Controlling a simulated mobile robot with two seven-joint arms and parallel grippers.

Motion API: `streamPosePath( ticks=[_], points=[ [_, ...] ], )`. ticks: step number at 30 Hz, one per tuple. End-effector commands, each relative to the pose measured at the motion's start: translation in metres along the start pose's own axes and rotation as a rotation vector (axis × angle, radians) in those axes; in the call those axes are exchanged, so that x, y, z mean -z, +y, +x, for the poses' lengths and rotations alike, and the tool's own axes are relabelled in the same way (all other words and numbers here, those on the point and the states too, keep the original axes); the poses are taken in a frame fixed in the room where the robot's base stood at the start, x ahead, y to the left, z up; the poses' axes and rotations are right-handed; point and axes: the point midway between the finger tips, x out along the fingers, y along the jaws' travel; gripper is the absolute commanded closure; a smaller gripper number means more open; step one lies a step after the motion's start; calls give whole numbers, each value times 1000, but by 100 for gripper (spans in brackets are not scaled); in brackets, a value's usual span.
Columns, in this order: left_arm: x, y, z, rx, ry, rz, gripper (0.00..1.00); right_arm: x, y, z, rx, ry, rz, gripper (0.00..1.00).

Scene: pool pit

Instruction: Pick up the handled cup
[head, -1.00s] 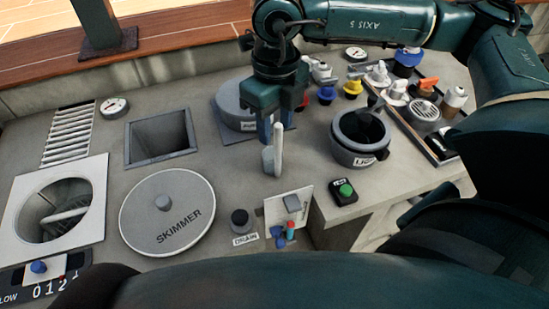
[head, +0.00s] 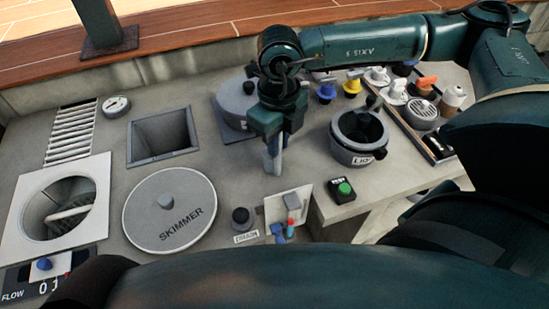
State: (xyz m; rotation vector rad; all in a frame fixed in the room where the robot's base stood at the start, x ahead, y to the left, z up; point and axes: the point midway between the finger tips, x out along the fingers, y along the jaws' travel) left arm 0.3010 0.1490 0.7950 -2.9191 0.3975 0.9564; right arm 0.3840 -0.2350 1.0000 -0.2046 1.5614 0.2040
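My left gripper is not in view.
A dark round pot (head: 345,152) and a green button box (head: 342,190) stand to the right. A tray (head: 436,153) of fittings lies beyond. The skimmer lid (head: 150,222) and an open square pit (head: 163,138) are left. A grey lidded canister (head: 225,112) stands behind the gripper.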

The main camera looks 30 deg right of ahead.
Motion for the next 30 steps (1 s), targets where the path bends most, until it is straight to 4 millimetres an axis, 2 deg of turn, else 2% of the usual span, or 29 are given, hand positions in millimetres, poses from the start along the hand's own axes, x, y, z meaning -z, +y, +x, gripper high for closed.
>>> streamPosePath(
  ticks=[1, 6, 21, 26, 30],
  points=[
    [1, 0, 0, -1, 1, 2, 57, 0, 0, 0, 0, 0, 0, 88],
    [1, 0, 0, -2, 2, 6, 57, 0, 0, 0, 0, -1, 0, 100],
    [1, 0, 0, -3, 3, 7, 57, -1, 0, -2, 0, -2, 0, 100],
    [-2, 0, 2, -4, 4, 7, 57, -2, 0, -20, 0, -6, 0, 100],
    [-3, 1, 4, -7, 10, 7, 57, -1, 0, -49, 0, -7, -1, 100]
  ],
)
